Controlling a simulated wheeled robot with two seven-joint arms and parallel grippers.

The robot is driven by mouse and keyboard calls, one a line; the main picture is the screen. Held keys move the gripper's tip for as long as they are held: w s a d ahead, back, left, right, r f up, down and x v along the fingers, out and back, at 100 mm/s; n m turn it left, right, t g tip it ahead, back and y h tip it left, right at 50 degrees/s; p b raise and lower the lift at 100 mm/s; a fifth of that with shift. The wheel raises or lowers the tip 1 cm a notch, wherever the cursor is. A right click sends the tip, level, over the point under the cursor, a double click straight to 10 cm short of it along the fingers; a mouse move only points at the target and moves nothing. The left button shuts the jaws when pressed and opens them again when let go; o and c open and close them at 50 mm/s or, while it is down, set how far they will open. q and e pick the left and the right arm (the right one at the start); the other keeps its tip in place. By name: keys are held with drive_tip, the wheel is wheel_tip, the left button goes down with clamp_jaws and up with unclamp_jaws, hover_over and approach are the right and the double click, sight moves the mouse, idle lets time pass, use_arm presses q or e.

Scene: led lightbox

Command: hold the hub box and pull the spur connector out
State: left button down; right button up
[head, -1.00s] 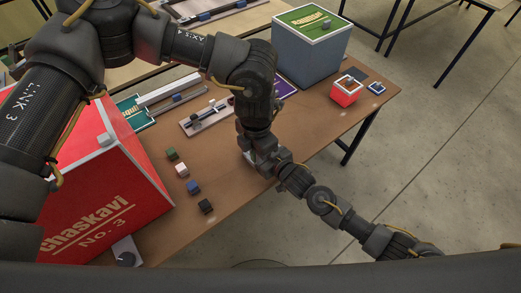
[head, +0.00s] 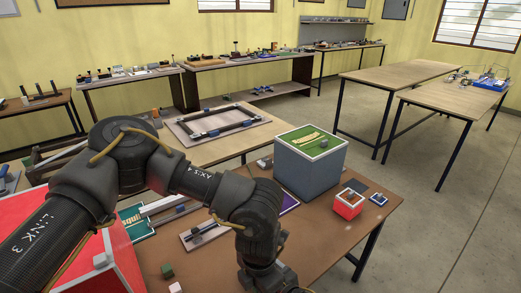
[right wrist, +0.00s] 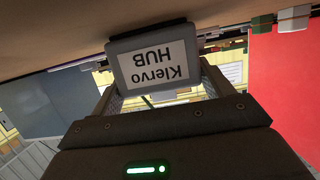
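The hub box (right wrist: 155,68), a grey block with a white label reading "Klervo HUB", appears upside down in the right wrist view. My right gripper (right wrist: 156,82) has one finger at each side of it and appears shut on it. The spur connector cannot be made out in either view. My left arm (head: 255,225) crosses the head view and runs off the bottom edge, so the left gripper is out of frame.
A blue-grey box with a green top (head: 312,170) stands on the brown table (head: 325,225), with a small red box (head: 348,204) beside it. A large red box (head: 120,265) stands at the left. Floor is clear at the right.

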drive_tip(key=o, duration=0.4)
